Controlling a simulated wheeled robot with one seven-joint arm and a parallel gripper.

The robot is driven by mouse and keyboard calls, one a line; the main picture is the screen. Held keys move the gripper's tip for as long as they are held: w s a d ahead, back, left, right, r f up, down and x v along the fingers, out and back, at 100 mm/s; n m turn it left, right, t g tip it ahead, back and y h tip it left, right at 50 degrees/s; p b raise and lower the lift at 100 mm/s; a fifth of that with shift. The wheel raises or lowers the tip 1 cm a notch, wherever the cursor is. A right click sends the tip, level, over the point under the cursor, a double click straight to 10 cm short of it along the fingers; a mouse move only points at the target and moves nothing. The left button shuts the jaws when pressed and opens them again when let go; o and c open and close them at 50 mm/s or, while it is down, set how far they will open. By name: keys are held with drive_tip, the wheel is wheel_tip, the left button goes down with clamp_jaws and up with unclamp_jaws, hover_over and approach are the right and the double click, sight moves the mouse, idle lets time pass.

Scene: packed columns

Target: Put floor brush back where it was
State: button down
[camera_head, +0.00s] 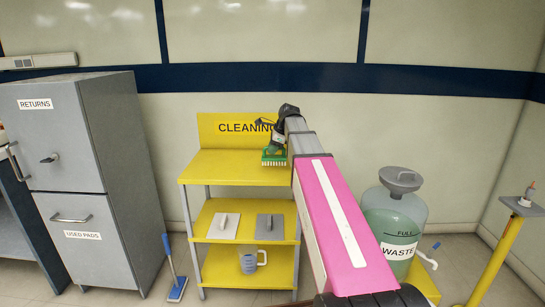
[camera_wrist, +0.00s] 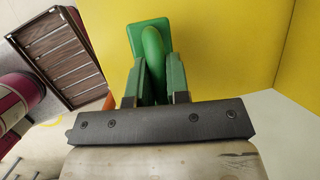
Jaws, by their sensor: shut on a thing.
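A green floor brush (camera_head: 274,157) with pale bristles is over the top shelf of the yellow cleaning rack (camera_head: 225,168), just in front of the CLEANING sign (camera_head: 221,128). My gripper (camera_head: 276,140) is shut on its handle. In the wrist view the curved green handle (camera_wrist: 153,50) sits between the two green jaws (camera_wrist: 153,78), with the green brush block (camera_wrist: 137,28) beyond it. I cannot tell whether the bristles touch the shelf. The rest of the top shelf that I can see is bare; my arm hides its right part.
The middle shelf holds a white pad (camera_head: 224,226) and a grey pad (camera_head: 270,227); a grey mug (camera_head: 250,262) is on the bottom shelf. A blue-handled tool (camera_head: 173,267) stands left of the rack. A grey cabinet (camera_head: 95,180) is further left, a waste tank (camera_head: 396,215) right.

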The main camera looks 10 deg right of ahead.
sight(272, 156)
drive_tip(key=shift+f, duration=1.7)
drive_tip(key=c, duration=1.1)
unclamp_jaws()
drive_tip(key=shift+f, duration=0.1)
drive_tip(key=v, duration=1.2)
